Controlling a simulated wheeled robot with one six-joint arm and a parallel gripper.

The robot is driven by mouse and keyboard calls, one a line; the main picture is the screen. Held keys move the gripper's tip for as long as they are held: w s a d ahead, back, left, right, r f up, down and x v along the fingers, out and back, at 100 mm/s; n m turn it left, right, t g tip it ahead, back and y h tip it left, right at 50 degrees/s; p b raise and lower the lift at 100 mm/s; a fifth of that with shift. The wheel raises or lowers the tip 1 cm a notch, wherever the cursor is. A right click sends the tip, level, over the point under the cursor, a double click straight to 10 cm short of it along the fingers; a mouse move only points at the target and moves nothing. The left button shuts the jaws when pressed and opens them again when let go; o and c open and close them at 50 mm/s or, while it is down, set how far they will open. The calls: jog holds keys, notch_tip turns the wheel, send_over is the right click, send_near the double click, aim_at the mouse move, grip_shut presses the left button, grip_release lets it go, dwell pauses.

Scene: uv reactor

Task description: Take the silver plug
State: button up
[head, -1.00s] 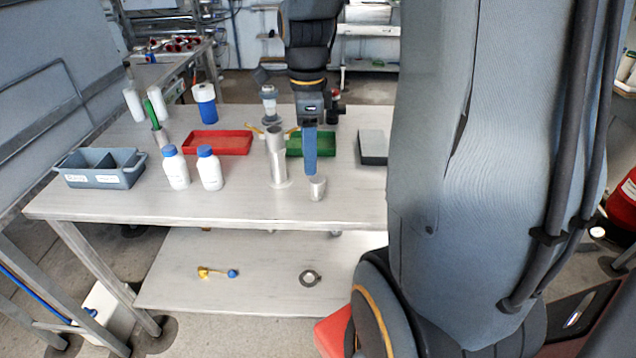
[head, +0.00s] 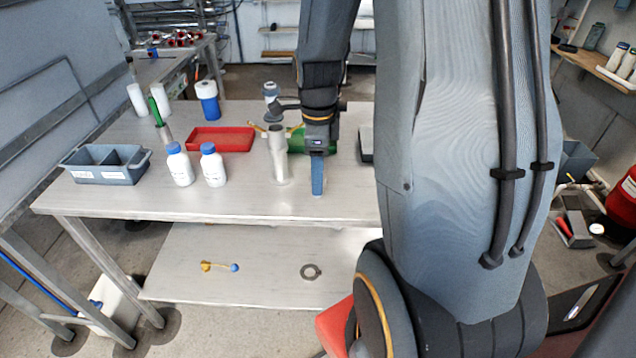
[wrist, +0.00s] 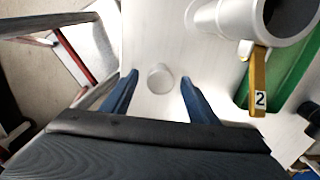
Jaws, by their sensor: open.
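The silver plug (wrist: 160,77) shows in the wrist view as a small round piece standing on the pale table, in the gap between my two fingertips. I see space on both sides of it, so the fingers do not appear to touch it. In the head view the plug is hidden behind my gripper (head: 317,185), which points down over the table's front part. My gripper is open, with one blue finger on each side in the wrist view, and holds nothing.
Behind are a green tray (head: 297,141) and a red tray (head: 220,139). Two white bottles (head: 213,168) stand farther left. The table front is clear.

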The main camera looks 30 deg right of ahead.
jog(key=c, duration=1.1)
jog(key=shift+c, duration=0.2)
